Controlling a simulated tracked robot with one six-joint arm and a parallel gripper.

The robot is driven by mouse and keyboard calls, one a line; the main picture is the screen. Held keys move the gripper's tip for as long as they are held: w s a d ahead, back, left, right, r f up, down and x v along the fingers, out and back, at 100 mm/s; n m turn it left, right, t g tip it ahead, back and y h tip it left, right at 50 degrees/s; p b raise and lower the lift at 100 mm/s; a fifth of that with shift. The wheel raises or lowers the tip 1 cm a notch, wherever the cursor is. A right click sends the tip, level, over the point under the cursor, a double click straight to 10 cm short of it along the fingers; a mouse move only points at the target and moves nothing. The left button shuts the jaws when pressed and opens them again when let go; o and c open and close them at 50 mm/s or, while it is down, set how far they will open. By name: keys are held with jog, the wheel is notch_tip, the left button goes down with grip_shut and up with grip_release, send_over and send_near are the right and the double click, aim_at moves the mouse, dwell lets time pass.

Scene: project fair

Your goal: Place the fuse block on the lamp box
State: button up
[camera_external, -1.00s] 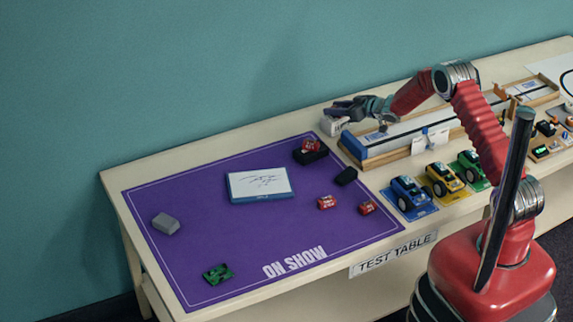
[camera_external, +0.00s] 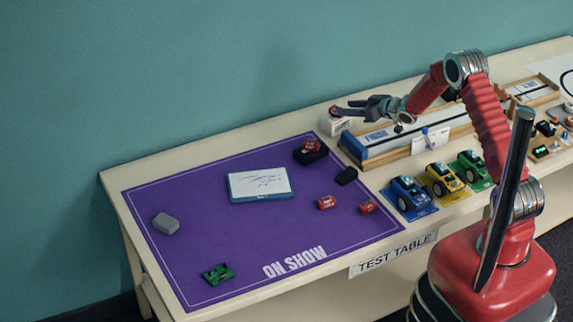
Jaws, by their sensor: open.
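I cannot tell for certain which objects are the fuse block and the lamp box. Small red blocks lie on the purple mat: one red block (camera_external: 327,202) right of its middle and another red block (camera_external: 367,207) near its right edge. A red piece (camera_external: 312,145) sits on a dark box (camera_external: 310,157) at the mat's back right corner. A small white box (camera_external: 337,126) with dark markings stands behind that corner. My gripper (camera_external: 349,107) is open, its fingers pointing left, and appears above the white box; nothing shows between the fingers.
The purple mat (camera_external: 200,240) also holds a blue-rimmed white tablet (camera_external: 259,184), a grey block (camera_external: 166,223), a green board (camera_external: 217,273) and a black piece (camera_external: 346,176). A long wooden track (camera_external: 400,148) and several toy cars stand to the right. The mat's left middle is clear.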

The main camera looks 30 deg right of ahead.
jog(key=shift+v, duration=2.75)
jog(key=s+d+r+m+g+h, duration=0.1)
jog(key=s+d+r+m+h, duration=0.15)
jog(key=s+r, duration=0.65)
jog(key=s+d+r+m+g+h, duration=0.1)
jog(key=s+d+r+h, duration=0.3)
jog(key=s+r, duration=0.45)
jog(key=s+a+r+g, duration=0.1)
jog(key=s+a+g, duration=0.1)
jog(key=s, duration=1.3)
jog(key=s+a+r+m+g+y, duration=0.1)
jog(key=s+a+r+g, duration=0.1)
jog(key=s, duration=1.2)
jog(key=shift+s+a+r+g, duration=0.15)
jog(key=shift+s+a+g, duration=0.1)
jog(key=shift+s+g, duration=0.15)
